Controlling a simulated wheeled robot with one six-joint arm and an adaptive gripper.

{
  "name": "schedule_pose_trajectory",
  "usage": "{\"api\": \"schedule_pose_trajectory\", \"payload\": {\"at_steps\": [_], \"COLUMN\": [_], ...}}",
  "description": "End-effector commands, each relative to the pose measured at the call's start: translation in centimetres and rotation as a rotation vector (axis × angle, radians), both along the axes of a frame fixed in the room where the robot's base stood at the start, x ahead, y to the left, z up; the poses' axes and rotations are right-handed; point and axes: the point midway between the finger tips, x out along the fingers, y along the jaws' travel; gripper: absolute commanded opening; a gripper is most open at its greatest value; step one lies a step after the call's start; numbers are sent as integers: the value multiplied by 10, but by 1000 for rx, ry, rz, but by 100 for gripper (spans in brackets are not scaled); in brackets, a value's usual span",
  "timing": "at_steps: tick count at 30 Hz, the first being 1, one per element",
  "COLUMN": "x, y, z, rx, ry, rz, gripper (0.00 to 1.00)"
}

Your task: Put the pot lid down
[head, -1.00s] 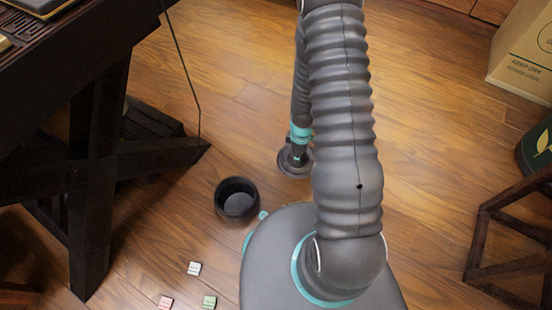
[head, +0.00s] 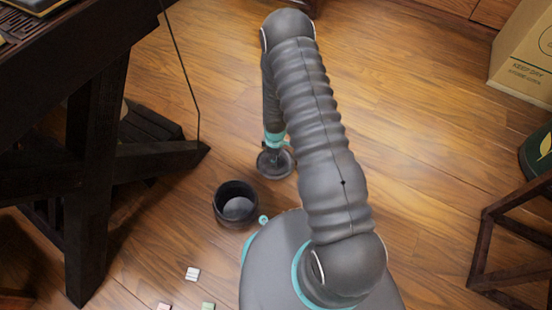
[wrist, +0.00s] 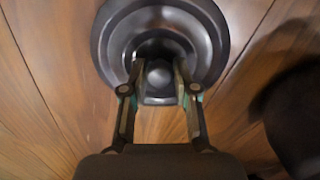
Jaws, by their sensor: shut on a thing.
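The pot lid (head: 276,166) is a dark, round, glossy disc with a raised knob. My gripper (head: 274,146) is shut on its knob, above the lid. The wrist view shows the two fingers of my gripper (wrist: 158,78) on either side of the knob and the ringed top of the lid (wrist: 112,40). I cannot tell whether the lid touches the floor. The dark round pot (head: 236,185) stands open on the floor, just left of the lid and apart from it; a dark shape (wrist: 285,110) shows at the right of the wrist view.
Several small wrapped blocks (head: 192,274) lie on the wooden floor at the lower left. A dark table leg (head: 92,190) stands at left, a wooden stool frame (head: 490,240) at right, a cardboard box (head: 522,62) at upper right. The floor behind the lid is clear.

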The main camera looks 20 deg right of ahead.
Motion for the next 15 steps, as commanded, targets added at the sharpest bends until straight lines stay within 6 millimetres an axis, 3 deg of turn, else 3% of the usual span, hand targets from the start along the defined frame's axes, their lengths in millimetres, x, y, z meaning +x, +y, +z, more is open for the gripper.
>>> {"api": "schedule_pose_trajectory", "payload": {"at_steps": [12,13,15], "x": [0,0,0], "y": [0,0,0], "z": [-9,-8,-8], "rx": [0,0,0], "ry": [-1,-1,-1], "rz": [0,0,0], "gripper": [0,34,51]}}
